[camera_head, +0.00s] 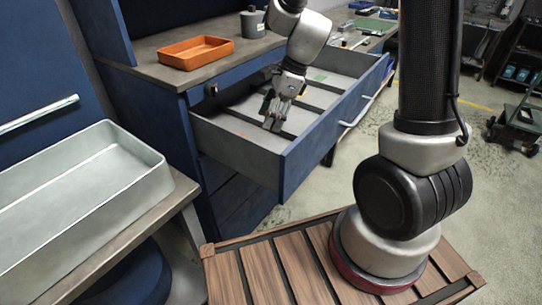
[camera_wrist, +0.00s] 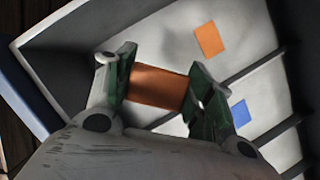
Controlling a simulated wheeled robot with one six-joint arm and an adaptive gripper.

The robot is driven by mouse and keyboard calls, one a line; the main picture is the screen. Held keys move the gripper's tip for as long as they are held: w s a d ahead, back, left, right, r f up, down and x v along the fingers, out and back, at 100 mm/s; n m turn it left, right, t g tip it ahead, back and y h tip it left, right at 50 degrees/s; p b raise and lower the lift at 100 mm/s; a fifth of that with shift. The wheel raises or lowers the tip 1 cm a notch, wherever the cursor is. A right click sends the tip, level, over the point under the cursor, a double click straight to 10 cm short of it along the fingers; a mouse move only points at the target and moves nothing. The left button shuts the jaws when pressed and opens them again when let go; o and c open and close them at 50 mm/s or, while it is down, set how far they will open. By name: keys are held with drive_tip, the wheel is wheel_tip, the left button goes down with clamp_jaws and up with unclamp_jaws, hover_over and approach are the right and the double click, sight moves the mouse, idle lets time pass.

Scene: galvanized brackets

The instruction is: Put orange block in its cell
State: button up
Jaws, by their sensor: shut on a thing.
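My gripper (camera_head: 273,115) reaches down into the open blue drawer (camera_head: 235,148). In the wrist view my gripper (camera_wrist: 160,88) is shut on the orange block (camera_wrist: 158,86), which sits between the dark green finger pads. The grey drawer floor is split into cells by dark dividers. An orange square mark (camera_wrist: 208,39) lies on the floor of one cell, apart from the block in the picture. A blue square mark (camera_wrist: 238,113) lies in the neighbouring cell, across a divider. In the head view the block is hard to make out; its height above the floor cannot be told.
An orange tray (camera_head: 196,53) and a grey canister (camera_head: 252,22) stand on the worktop above the drawer. A large pale metal tray (camera_head: 140,140) is on a bench at the left. The drawer walls and dividers stand close around my gripper.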

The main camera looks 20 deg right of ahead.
wheel_tip(320, 180, down, 11)
drive_tip(key=shift+f, duration=0.2)
idle(0.3)
drive_tip(key=shift+f, duration=0.15)
drive_tip(key=o, duration=1.1)
drive_tip(key=v, duration=1.2)
drive_tip(key=shift+w, duration=0.1)
